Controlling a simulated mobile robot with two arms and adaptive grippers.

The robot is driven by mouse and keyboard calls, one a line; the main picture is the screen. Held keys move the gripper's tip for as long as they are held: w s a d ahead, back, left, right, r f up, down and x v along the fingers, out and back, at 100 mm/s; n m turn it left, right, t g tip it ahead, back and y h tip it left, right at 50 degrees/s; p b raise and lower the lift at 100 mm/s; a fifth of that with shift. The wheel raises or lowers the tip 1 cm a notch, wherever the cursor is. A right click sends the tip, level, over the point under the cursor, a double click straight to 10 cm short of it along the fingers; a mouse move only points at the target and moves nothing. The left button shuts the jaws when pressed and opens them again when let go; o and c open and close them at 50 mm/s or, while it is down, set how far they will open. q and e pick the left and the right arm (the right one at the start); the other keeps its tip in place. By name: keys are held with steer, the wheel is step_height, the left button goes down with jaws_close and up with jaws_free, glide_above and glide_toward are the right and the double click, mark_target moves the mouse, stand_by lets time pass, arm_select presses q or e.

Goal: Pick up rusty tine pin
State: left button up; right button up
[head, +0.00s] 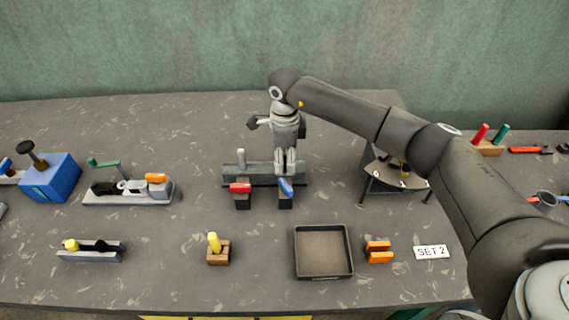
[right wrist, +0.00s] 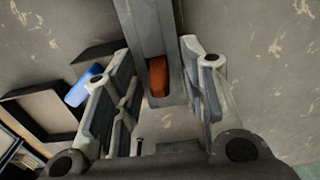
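A rust-orange pin (right wrist: 157,77), which looks like the rusty tine pin, sits in a slot at the end of a grey metal bar (right wrist: 148,28) in the right wrist view. My right gripper (right wrist: 160,95) is open, with one finger on each side of the bar end and gaps between. In the head view my right gripper (head: 287,165) points down at the right part of the grey fixture (head: 262,171) on the table. The pin cannot be made out there; the gripper covers that part. My left gripper is not in view.
Red (head: 240,188) and blue (head: 286,187) handled clamps stand in front of the fixture. An empty dark tray (head: 323,277) and an orange block (head: 378,252) lie nearer. A dark stand (head: 392,176) is right of the fixture.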

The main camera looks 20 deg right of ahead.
jaws_close()
steer(key=shift+r, duration=0.2)
steer(key=shift+w+r, duration=0.1)
steer(key=shift+r, duration=0.55)
step_height(320, 180, up, 16)
steer(key=b, duration=0.3)
steer(key=shift+r+b, duration=0.25)
steer(key=shift+b, duration=0.05)
steer(key=shift+f, duration=0.1)
